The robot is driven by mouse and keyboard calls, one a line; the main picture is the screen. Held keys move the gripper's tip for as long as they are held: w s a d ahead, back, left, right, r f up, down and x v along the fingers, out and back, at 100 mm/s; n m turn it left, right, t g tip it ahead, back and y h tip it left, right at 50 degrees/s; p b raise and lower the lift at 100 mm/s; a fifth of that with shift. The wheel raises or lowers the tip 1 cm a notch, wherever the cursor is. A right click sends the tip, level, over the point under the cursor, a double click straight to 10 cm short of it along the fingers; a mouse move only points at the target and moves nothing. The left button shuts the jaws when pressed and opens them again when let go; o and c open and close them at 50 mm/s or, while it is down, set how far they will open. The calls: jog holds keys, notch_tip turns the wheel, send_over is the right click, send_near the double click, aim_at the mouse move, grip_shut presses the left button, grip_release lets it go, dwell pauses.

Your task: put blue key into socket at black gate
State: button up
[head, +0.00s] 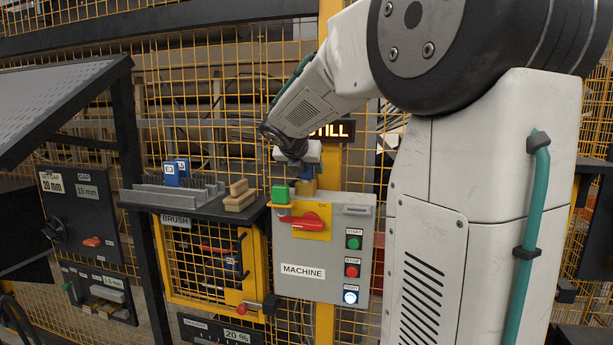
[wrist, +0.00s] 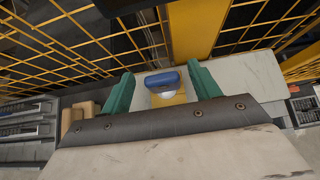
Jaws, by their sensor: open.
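The blue key (wrist: 162,79) stands upright with a pale round collar under it, on a yellow piece at the top of the grey MACHINE box (head: 330,259). In the head view only a bit of blue (head: 303,171) shows under my gripper. My gripper (wrist: 161,70) is open, with its teal fingers on either side of the key. Small gaps seem to show between fingers and key; contact is hard to judge.
The box has a red rotary switch (head: 308,222) and several buttons. Yellow mesh fence (head: 210,60) and a post stand close behind. A lit sign (head: 337,130) reads partly "STILL".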

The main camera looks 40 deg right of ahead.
jog(key=shift+w+d+f, duration=0.15)
jog(key=shift+d+f, duration=0.05)
jog(key=shift+d, duration=0.1)
jog(key=c, duration=1.1)
